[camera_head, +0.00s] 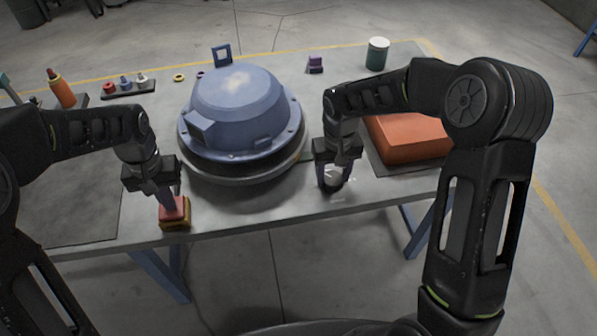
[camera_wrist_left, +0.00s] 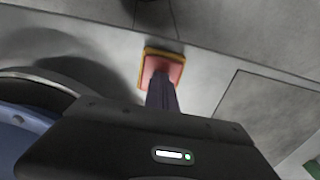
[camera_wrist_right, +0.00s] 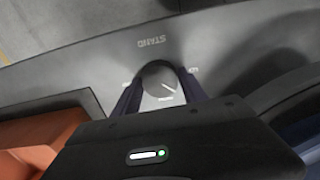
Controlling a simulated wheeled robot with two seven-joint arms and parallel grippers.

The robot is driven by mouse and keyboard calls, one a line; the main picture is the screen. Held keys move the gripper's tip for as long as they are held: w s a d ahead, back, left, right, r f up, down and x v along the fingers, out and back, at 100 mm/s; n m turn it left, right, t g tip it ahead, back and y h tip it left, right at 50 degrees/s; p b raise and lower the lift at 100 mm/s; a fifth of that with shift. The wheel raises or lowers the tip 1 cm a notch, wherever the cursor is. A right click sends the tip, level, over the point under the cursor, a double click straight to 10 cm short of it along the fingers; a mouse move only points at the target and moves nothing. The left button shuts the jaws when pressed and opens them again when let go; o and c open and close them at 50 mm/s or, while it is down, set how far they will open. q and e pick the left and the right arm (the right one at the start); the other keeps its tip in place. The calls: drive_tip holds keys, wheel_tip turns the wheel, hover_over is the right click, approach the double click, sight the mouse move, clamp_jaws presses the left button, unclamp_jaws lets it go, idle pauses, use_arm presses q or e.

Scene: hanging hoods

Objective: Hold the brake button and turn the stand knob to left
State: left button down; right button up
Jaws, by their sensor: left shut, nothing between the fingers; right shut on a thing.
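The brake button is a red block on a yellow base (camera_head: 175,224) near the table's front edge, left of centre. My left gripper (camera_head: 171,205) is shut and empty, its fingertips over the red top and seeming to touch it. The button (camera_wrist_left: 162,66) also shows past the fingertips in the left wrist view. The stand knob (camera_wrist_right: 159,82) is round and grey with a pale line, beside the printed word STAND. My right gripper (camera_wrist_right: 160,97) is shut on the knob, one finger at each side. In the head view the knob is mostly hidden by the right gripper (camera_head: 333,182).
A blue hood (camera_head: 237,105) sits on a round stand (camera_head: 215,172) between my arms. An orange block (camera_head: 409,142) lies on a mat to the right. A green jar (camera_head: 377,54), an orange bottle (camera_head: 61,90) and small parts stand farther back.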

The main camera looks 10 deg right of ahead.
sight(334, 178)
use_arm(q)
drive_tip(key=shift+a+f, duration=0.1)
drive_tip(key=shift+a, duration=0.05)
use_arm(e)
drive_tip(key=n, duration=0.4)
drive_tip(key=shift+s+d+f+n, duration=0.1)
drive_tip(key=shift+d+n, duration=0.05)
drive_tip(key=shift+n, duration=0.15)
drive_tip(key=n, duration=0.4)
drive_tip(key=o, duration=1.4)
drive_tip(key=shift+c, duration=0.2)
use_arm(q)
drive_tip(key=shift+s, duration=0.1)
use_arm(e)
wheel_tip(334, 178, up, 12)
